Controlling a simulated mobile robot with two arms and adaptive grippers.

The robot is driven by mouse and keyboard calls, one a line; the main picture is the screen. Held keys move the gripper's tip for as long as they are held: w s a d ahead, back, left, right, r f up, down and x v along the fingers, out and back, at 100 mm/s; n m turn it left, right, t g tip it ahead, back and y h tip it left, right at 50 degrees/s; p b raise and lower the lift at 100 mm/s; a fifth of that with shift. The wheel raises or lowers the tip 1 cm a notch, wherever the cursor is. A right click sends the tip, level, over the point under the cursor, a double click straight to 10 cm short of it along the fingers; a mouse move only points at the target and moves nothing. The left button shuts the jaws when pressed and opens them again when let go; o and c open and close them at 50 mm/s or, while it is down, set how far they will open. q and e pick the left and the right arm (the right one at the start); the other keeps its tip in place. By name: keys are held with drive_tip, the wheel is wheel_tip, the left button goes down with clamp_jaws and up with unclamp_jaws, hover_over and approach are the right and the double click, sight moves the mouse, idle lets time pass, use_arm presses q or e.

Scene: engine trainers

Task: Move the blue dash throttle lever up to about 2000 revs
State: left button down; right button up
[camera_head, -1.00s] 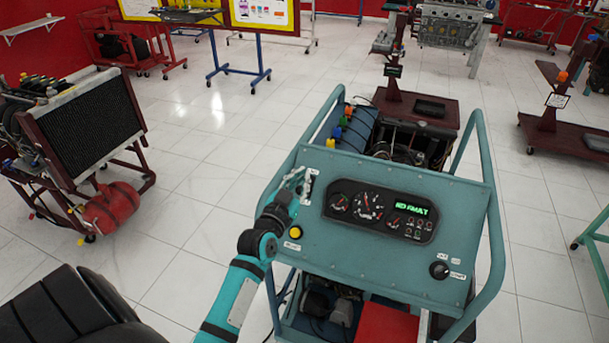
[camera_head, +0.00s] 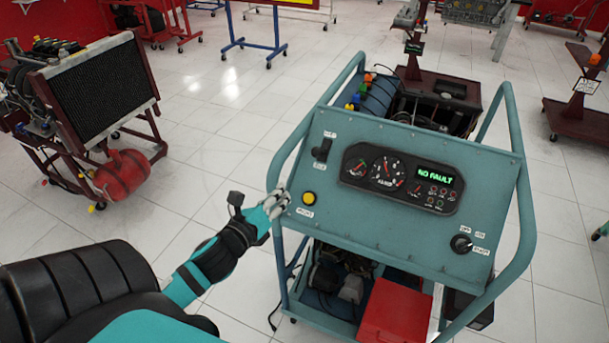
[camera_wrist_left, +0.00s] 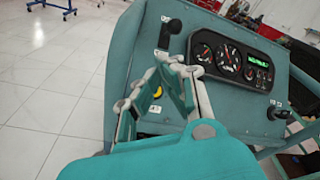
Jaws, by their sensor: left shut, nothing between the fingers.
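The throttle lever (camera_head: 322,148) is on the upper left of the teal dash panel (camera_head: 300,235). It looks black, not blue, and has small white labels above and below it. It also shows in the left wrist view (camera_wrist_left: 169,32). The large dial (camera_head: 388,170) is in the gauge cluster; its reading is too small to tell. My left gripper (camera_head: 283,197) is at the panel's left edge, below and left of the lever and apart from it. Its fingers are shut and empty, and they also show in the left wrist view (camera_wrist_left: 170,66). My right gripper is out of view.
A yellow button (camera_head: 308,198) is close to my left gripper. A green display (camera_head: 440,176) reads NO FAULT. A key switch (camera_head: 461,243) is at the panel's lower right. A tubular frame (camera_head: 527,215) surrounds the panel. Open floor is to the left.

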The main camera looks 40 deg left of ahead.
sight(320, 150)
use_arm(q)
drive_tip(key=shift+w+a+f+m+h+p, duration=0.15)
drive_tip(key=shift+w+m+p, duration=0.4)
drive_tip(key=shift+w+m, duration=1.15)
drive_tip(key=shift+w+a+f+m+h+p, duration=0.15)
drive_tip(key=shift+w+m+p, duration=0.7)
drive_tip(key=shift+w, duration=1.35)
drive_tip(key=shift+w+a+f+m+p, duration=0.1)
drive_tip(key=shift+w+a+m+p, duration=0.15)
drive_tip(key=shift+w+m, duration=1.55)
drive_tip(key=shift+w, duration=0.15)
drive_tip(key=shift+d, duration=0.1)
